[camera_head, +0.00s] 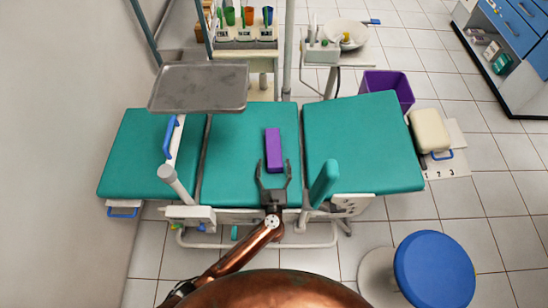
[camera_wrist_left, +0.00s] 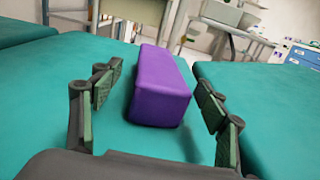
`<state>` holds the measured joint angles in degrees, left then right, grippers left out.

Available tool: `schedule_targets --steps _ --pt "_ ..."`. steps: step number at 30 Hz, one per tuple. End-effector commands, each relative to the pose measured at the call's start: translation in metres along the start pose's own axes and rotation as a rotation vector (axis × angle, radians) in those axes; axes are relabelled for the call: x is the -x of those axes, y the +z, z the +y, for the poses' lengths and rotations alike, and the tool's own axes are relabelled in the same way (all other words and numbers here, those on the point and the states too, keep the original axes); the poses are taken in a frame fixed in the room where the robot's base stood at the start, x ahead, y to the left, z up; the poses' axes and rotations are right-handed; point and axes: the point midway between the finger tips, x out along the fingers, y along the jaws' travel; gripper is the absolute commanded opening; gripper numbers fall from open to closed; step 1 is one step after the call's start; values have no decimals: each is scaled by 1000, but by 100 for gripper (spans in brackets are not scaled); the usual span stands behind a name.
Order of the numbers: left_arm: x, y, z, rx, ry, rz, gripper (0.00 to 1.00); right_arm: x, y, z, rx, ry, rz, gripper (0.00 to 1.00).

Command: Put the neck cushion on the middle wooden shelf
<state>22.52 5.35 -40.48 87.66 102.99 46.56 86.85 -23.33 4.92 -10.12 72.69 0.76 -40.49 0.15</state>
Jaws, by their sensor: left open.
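A purple block-shaped cushion (camera_head: 273,149), which I take as the neck cushion, lies lengthwise on the teal middle section of the dental chair (camera_head: 228,165). In the left wrist view the cushion (camera_wrist_left: 161,98) lies straight ahead. My left gripper (camera_head: 273,168) is open at the cushion's near end. In the left wrist view its fingers (camera_wrist_left: 158,82) stand on both sides of the cushion, with a gap on each side. My right gripper is not in view. The middle wooden shelf cannot be made out; only some brown wood shows at the top left edge.
A metal tray (camera_head: 198,88) hangs over the chair's left part. A teal armrest (camera_head: 324,180) stands right of my gripper. A cart with cups (camera_head: 245,40) and a basin (camera_head: 346,33) are behind. A purple bin (camera_head: 388,84) and blue stool (camera_head: 434,269) are right.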

Motion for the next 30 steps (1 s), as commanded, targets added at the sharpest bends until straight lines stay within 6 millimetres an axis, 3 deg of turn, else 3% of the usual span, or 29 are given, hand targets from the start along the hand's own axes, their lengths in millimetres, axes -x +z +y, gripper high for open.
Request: schedule_targets --steps 9,19,30 --pt "-42 -1 1 -1 2 0 68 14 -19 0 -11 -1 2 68" --pt "-48 0 2 0 3 0 67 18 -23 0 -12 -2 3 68" --pt "-48 0 1 0 2 0 42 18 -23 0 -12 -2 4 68"
